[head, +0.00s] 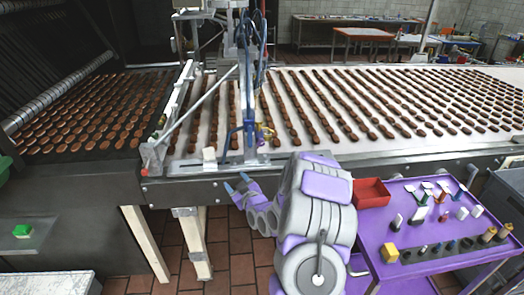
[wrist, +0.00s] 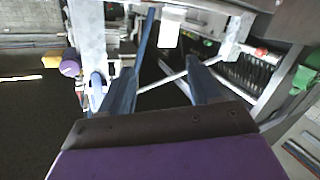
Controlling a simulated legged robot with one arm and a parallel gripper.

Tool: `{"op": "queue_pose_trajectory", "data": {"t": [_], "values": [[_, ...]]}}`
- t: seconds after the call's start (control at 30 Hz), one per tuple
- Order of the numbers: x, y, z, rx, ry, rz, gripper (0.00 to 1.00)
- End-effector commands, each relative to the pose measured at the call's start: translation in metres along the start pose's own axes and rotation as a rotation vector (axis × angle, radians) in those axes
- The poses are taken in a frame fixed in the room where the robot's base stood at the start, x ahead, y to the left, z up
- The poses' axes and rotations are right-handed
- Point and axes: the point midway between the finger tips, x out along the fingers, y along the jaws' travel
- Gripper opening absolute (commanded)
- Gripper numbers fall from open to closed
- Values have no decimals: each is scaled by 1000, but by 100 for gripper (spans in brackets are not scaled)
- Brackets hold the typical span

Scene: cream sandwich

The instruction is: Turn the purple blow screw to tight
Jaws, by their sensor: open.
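The purple blow screw (wrist: 69,68) is a round purple knob at the left of the wrist view, with a yellow part beside it. In the head view a small yellow and purple piece (head: 268,133) sits low on the machine at the conveyor's near edge, right of a blue lever. My gripper (head: 237,182) is in front of that edge, below and left of the piece. In the wrist view my gripper (wrist: 162,85) has its two blue fingers apart with nothing between them. The knob is outside the left finger, apart from it.
The conveyor (head: 350,151) carries rows of brown biscuits behind my arm. Its metal frame is close to my fingers. A purple cart (head: 410,205) with a red bin (head: 371,193) and several tools stands at the right.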

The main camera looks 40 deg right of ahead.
Motion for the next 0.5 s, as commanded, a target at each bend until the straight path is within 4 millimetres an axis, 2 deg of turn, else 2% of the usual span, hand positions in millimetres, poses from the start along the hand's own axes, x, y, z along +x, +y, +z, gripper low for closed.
{"op": "queue_pose_trajectory", "data": {"t": [0.03, 0.2, 0.33, 0.5], "values": [[-2, 12, 17, 8, 40, 45, 63], [-20, 53, 41, 6, 207, 211, 63], [-39, 77, 56, 0, 297, 320, 63], [-56, 93, 65, -8, 360, 404, 63]]}}
